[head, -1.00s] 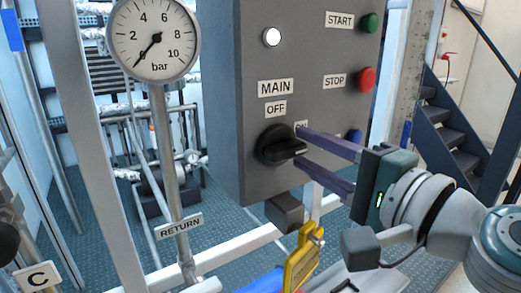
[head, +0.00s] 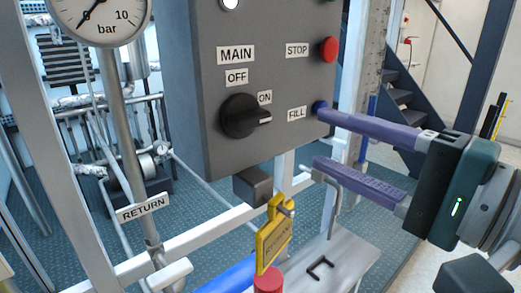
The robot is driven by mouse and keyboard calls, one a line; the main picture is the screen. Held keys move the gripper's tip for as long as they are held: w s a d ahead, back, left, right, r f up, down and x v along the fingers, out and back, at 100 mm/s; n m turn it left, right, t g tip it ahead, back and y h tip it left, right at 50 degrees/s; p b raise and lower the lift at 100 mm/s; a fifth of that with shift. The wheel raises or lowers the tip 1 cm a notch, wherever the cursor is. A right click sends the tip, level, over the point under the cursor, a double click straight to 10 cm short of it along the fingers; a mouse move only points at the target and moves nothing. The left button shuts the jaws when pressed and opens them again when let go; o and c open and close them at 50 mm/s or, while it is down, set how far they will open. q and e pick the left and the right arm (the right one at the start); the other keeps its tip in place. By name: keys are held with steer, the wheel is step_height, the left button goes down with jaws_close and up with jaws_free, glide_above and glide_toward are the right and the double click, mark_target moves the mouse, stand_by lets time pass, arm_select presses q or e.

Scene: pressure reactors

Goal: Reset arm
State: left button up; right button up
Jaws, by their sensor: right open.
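My right gripper (head: 318,138) comes in from the right, its two purple fingers spread apart with nothing between them. The upper fingertip is beside the blue FILL button (head: 319,106) and overlaps it in the picture; I cannot tell whether they touch. The grey control box (head: 195,95) carries the black MAIN rotary switch (head: 239,116), whose light mark points right, below the ON label. The gripper is apart from the switch. My left gripper is not in view.
A red STOP button (head: 329,49) is above FILL. A pressure gauge (head: 97,15) on a RETURN pipe (head: 125,140) stands left. A yellow tag (head: 273,242) and a red cap (head: 268,280) are below the box. Frame rails (head: 215,225) cross there. Stairs (head: 400,95) are behind right.

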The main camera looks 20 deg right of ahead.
steer(key=shift+s+d, duration=0.15)
steer(key=shift+s, duration=0.2)
steer(key=s+a+f+n+g, duration=0.7)
steer(key=f+n+g, duration=0.1)
steer(key=f+n, duration=0.25)
steer(key=s+d+f+n+g+h+p, duration=0.2)
steer(key=s+d+f+n+g+h, duration=0.2)
steer(key=s+d+n+g+h, duration=0.45)
step_height(320, 180, up, 35)
steer(key=s+a+m+t+y+p, duration=0.1)
steer(key=m+t+y+p, duration=0.1)
steer(key=p, duration=3.2)
steer(key=shift+s+a+f+m+t, duration=0.2)
steer(key=shift+a+m+t, duration=0.2)
steer(key=shift+t, duration=0.15)
